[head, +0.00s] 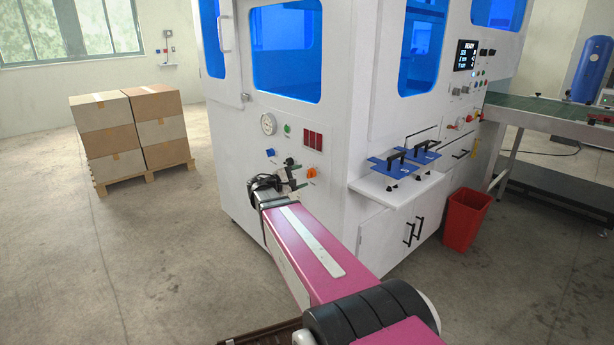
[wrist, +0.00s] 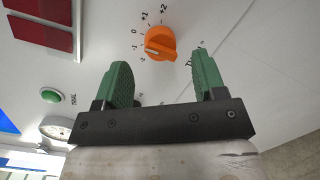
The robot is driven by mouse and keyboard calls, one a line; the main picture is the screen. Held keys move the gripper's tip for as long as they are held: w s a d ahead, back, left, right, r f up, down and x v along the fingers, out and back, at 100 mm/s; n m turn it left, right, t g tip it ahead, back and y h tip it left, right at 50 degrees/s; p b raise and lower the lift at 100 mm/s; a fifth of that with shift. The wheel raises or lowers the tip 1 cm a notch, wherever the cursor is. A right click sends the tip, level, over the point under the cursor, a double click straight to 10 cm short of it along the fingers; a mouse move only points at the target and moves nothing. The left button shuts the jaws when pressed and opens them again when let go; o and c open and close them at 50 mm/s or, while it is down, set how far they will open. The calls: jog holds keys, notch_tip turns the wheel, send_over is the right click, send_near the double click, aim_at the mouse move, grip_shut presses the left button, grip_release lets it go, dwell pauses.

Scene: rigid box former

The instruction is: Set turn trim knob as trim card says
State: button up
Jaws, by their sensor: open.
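The orange trim knob (wrist: 160,42) is on the white machine wall in the wrist view, with a scale from -2 to +2 around its left and upper side. Its raised grip lies slanted, with its left end near the -1 mark. The knob also shows in the head view (head: 311,173), just right of my gripper (head: 292,172). In the wrist view my gripper (wrist: 162,60) is open and empty, its green fingers apart and the knob showing between and beyond their tips. I cannot tell the exact gap to it. I cannot make out a trim card.
A shelf with blue plates (head: 386,167) juts out to the right, above a red bin (head: 465,219). Floor at left is clear before stacked boxes (head: 105,125).

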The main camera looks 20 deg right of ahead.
aim_at(310, 174)
jog(key=shift+x, duration=1.85)
jog(key=shift+c, duration=0.3)
jog(key=c, duration=0.8)
jog(key=shift+c, duration=0.2)
jog(key=shift+m, duration=0.3)
jog(key=shift+m+y, duration=0.5)
jog(key=shift+m, duration=2.4)
jog(key=o, duration=0.9)
